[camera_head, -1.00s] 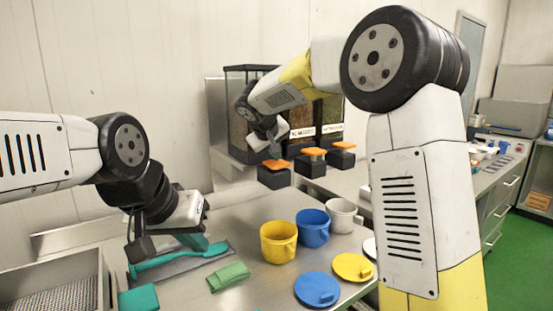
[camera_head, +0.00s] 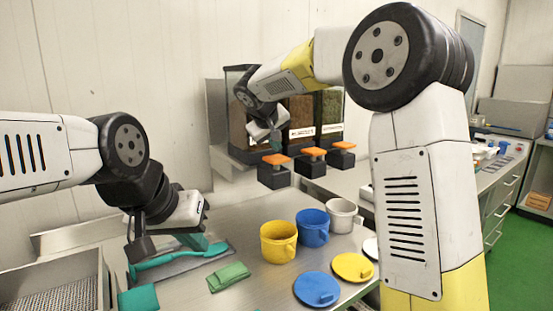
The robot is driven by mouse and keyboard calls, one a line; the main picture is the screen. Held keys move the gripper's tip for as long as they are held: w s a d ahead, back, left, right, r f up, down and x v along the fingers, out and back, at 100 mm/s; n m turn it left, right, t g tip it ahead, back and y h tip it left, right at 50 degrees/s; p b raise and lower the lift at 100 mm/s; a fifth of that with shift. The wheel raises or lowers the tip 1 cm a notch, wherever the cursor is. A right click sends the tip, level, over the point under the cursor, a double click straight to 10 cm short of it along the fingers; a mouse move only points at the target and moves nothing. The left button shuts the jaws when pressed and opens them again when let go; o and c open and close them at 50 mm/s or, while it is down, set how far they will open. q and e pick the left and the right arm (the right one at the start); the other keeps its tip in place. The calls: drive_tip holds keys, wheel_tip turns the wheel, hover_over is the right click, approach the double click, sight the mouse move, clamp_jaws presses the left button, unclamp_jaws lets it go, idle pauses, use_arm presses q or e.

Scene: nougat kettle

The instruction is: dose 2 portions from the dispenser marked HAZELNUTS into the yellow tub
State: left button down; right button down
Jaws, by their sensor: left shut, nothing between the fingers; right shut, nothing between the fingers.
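The yellow tub (camera_head: 278,246) stands upright on the steel table, with a handle on its right; its inside is mostly hidden. Behind it are several clear dispensers with dark frames, holding brown (camera_head: 301,112) and green (camera_head: 331,108) contents. Each visible dispenser has an orange-topped black block in front. The labels are too small to read, and the left dispenser's label is hidden by my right arm. My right gripper (camera_head: 276,145) is shut and empty, just above the left orange top (camera_head: 276,159). My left gripper (camera_head: 202,242) is shut and empty, low by a teal-handled tool (camera_head: 178,262).
A blue tub (camera_head: 312,230) and a grey tub (camera_head: 341,216) stand right of the yellow one. Blue (camera_head: 317,290) and yellow (camera_head: 352,267) lids lie in front. A green cloth (camera_head: 229,277) and a metal tray (camera_head: 62,290) are at left.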

sight(276, 158)
drive_tip(key=shift+r, duration=2.3)
drive_tip(key=s+d+m+g+y, duration=0.1)
drive_tip(key=s+d, duration=0.7)
drive_tip(key=s, duration=0.1)
drive_tip(key=s+d+f+m+y, duration=0.1)
drive_tip(key=s+f, duration=0.3)
drive_tip(key=s, duration=0.5)
drive_tip(key=s+d+f+m+g+y, duration=0.1)
drive_tip(key=s+d+f+m, duration=0.1)
drive_tip(key=s, duration=0.7)
drive_tip(key=s+d+f+m+y, duration=0.1)
drive_tip(key=s+d+f, duration=0.2)
drive_tip(key=s+f, duration=0.4)
drive_tip(key=shift+s+d+g+y, duration=0.2)
drive_tip(key=shift+s+g+y, duration=0.1)
drive_tip(key=shift+s, duration=0.8)
